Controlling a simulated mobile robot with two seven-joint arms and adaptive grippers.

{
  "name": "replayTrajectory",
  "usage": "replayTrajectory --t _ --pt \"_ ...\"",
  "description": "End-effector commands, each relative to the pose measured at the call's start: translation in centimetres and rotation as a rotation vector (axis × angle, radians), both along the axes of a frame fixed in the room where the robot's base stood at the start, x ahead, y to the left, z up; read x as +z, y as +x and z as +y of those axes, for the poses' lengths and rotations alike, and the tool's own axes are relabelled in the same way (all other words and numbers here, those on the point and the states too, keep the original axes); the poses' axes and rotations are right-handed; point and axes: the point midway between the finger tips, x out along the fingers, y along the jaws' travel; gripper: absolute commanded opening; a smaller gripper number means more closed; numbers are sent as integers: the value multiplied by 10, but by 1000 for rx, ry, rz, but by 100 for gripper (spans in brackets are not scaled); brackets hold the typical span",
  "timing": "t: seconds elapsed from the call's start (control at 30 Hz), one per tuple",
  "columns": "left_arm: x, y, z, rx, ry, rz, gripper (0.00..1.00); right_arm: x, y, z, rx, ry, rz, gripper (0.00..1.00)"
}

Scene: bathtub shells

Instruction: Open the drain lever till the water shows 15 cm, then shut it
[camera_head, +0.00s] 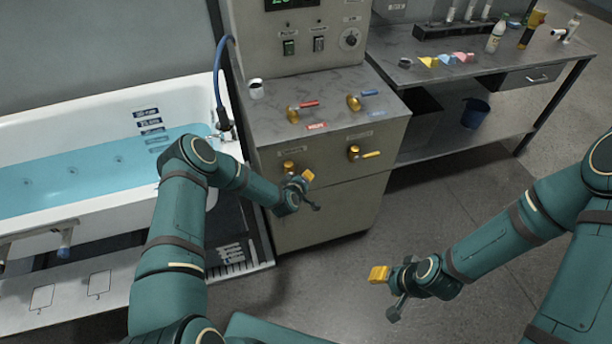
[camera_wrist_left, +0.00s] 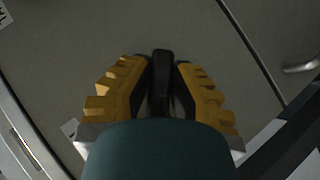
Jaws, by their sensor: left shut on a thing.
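The brass drain valve (camera_head: 289,167) sits on the left of the cabinet's upper front panel, its handle mostly hidden by my gripper. My left gripper (camera_head: 306,178) is at the cabinet front, just below and right of that valve. In the left wrist view its yellow fingers (camera_wrist_left: 162,95) are closed around a dark bar (camera_wrist_left: 161,75), which looks like the lever handle. The tub (camera_head: 90,221) holds blue water (camera_head: 75,175), with dark level labels (camera_head: 148,123) on its wall above. The green display (camera_head: 290,3) is cut off at the top. My right gripper (camera_head: 379,274) hangs over the floor, touching nothing.
A second brass valve (camera_head: 354,153) is to the right on the same panel. Red-handled (camera_head: 308,104) and blue-handled (camera_head: 369,93) taps stand on the cabinet top near a white cup (camera_head: 256,88). A side bench (camera_head: 465,70) holds bottles and coloured blocks. Floor in front is clear.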

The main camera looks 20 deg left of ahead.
Motion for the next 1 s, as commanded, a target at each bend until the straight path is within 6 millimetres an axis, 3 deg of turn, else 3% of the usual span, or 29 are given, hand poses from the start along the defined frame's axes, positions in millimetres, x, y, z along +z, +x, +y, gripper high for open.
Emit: replayTrajectory --t 0.3,0.83,0.87,0.93,1.0 --pt "-5 -2 5 1 106 68 0 4 1 0 -2 0 -3 47" --pt "-7 -3 7 3 125 83 0 4 1 0 -2 0 -2 47" --pt "-7 -3 7 3 125 83 24 4 1 0 -2 0 -2 47" --pt "-7 -3 7 3 125 83 48 4 1 0 -2 0 -2 47" --pt "-7 -3 7 3 124 84 50 4 1 0 -2 0 -2 47"
